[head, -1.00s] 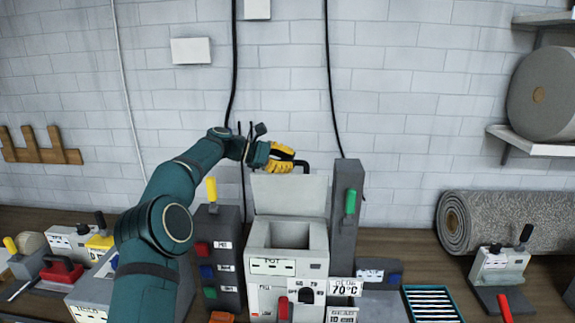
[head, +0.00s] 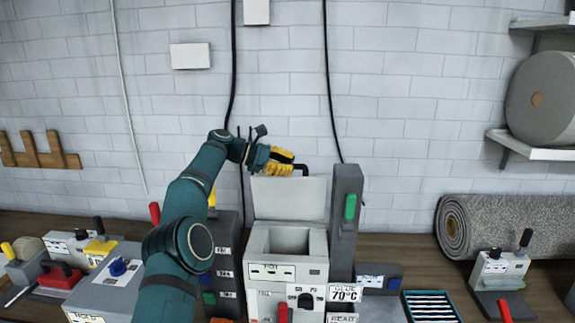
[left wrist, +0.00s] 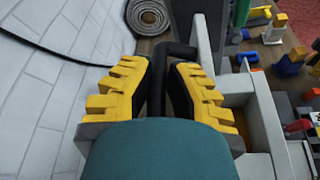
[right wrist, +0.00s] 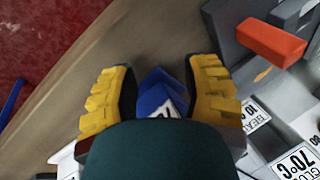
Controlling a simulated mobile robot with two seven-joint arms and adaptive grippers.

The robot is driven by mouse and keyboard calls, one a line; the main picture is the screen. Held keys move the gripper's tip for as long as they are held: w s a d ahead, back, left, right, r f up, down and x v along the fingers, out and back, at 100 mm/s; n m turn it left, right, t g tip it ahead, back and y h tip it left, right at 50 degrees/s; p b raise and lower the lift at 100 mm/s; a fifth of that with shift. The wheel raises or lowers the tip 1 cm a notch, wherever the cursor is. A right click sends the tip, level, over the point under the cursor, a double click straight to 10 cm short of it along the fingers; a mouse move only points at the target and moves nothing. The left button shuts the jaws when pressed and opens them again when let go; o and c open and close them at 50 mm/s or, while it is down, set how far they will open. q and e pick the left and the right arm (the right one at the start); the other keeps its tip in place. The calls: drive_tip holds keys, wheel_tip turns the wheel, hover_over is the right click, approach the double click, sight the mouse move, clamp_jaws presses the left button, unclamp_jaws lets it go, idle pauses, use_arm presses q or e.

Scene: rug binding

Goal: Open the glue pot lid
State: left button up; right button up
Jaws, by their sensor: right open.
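The glue pot (head: 287,270) is a pale grey box with an open square well, in the middle of the head view. Its flat lid (head: 290,198) stands upright at the back of the well, which is uncovered. My left gripper (head: 281,160) is at the lid's top edge, by the black handle (head: 302,168). In the left wrist view, the left fingers (left wrist: 160,75) close on both sides of the black handle (left wrist: 170,52). My right gripper (right wrist: 162,75) is open, with a blue knob-like part (right wrist: 160,92) between or just beyond its fingers. It does not show in the head view.
A dark post with a green handle (head: 350,206) stands right of the pot. A dark column with a yellow-tipped lever stands left, partly behind my arm. A rolled rug (head: 505,222) lies at the back right. A red block (right wrist: 272,40) is near my right gripper.

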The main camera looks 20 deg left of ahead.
use_arm(q)
drive_tip(key=o, duration=0.5)
drive_tip(key=shift+a+f, duration=0.1)
drive_tip(key=shift+f, duration=0.7)
drive_tip(key=shift+a, duration=0.1)
drive_tip(key=shift+s+a+r, duration=0.2)
drive_tip(key=shift+a+r, duration=0.25)
drive_tip(key=v, duration=0.3)
drive_tip(key=r+v, duration=0.1)
drive_tip(key=v, duration=0.2)
drive_tip(key=shift+s+r, duration=0.1)
drive_tip(key=shift+d, duration=0.1)
